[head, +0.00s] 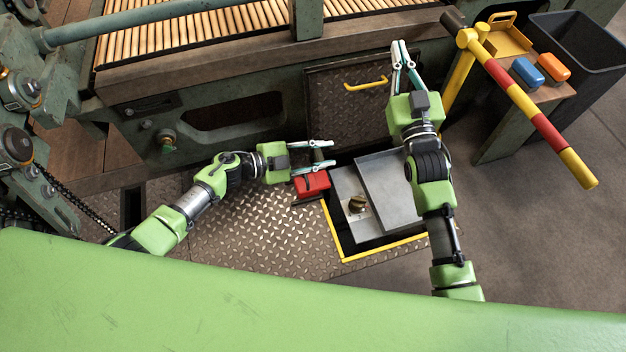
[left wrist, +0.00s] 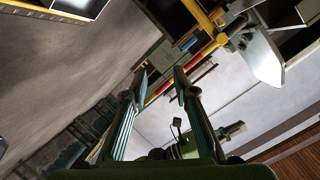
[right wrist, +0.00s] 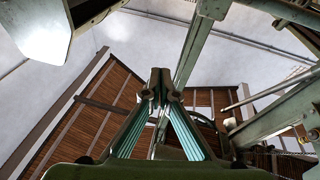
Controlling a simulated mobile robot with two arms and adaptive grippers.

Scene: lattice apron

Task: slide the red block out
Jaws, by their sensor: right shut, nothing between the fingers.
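The red block (head: 311,185) sits at the left edge of the yellow-edged floor opening, beside a grey metal cover (head: 345,190). My left gripper (head: 330,155) is open just above the block in the head view; its lower finger is close to the block's top edge, and I cannot tell whether they touch. In the left wrist view the left fingertips (left wrist: 160,80) are apart, and the block is not visible. My right gripper (head: 398,44) is shut and empty, up beside the hatch lid; its fingertips (right wrist: 160,78) meet in the right wrist view.
A chequered hatch lid (head: 345,105) with a yellow handle (head: 366,84) stands at the back of the opening. A brass knob (head: 357,204) sits on the grey cover. A red-yellow bar (head: 530,108), a small table with blue and orange blocks, and a dark bin (head: 580,50) are at right.

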